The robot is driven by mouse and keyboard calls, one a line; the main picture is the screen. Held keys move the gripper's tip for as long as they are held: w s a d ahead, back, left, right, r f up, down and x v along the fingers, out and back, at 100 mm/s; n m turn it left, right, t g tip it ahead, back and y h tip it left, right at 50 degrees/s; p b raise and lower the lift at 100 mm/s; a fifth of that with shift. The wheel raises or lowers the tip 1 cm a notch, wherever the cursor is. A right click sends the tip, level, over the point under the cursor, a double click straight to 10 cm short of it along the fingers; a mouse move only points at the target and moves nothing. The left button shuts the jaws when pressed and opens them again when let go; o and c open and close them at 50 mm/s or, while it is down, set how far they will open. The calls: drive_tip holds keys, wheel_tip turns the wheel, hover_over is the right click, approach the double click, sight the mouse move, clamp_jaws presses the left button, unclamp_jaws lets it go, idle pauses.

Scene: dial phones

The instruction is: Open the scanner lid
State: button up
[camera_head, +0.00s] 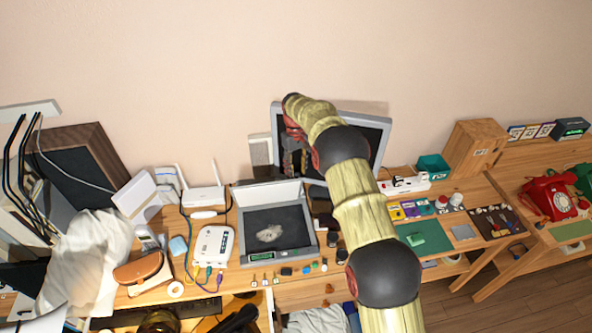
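The scanner (302,247) is a grey flatbed unit with a small green display on its front edge. Its pale lid (268,194) appears raised at the back, and the dark glass bed is uncovered. A pale, irregular object (270,233) lies on the glass. My arm reaches up from the lower right and bends over in front of the monitor. My gripper (296,160) hangs behind and above the scanner, apart from the lid as far as I can see. Its fingers are small and dark against the screen, so their opening is unclear.
A monitor (371,122) stands behind my arm. A white router (213,246) with cables is left of the scanner. Several small items line the desk in front of it. A green mat (424,237), a wooden box (474,148) and a red dial phone (550,197) are to the right.

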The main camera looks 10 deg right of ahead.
drive_tip(key=shift+a+r, duration=0.1)
drive_tip(key=shift+a, duration=0.1)
drive_tip(key=shift+w+r, duration=0.1)
wheel_tip(320, 180, up, 12)
drive_tip(key=w, duration=0.1)
drive_tip(key=shift+w+f, duration=0.2)
drive_tip(key=shift+w, duration=0.1)
idle(0.5)
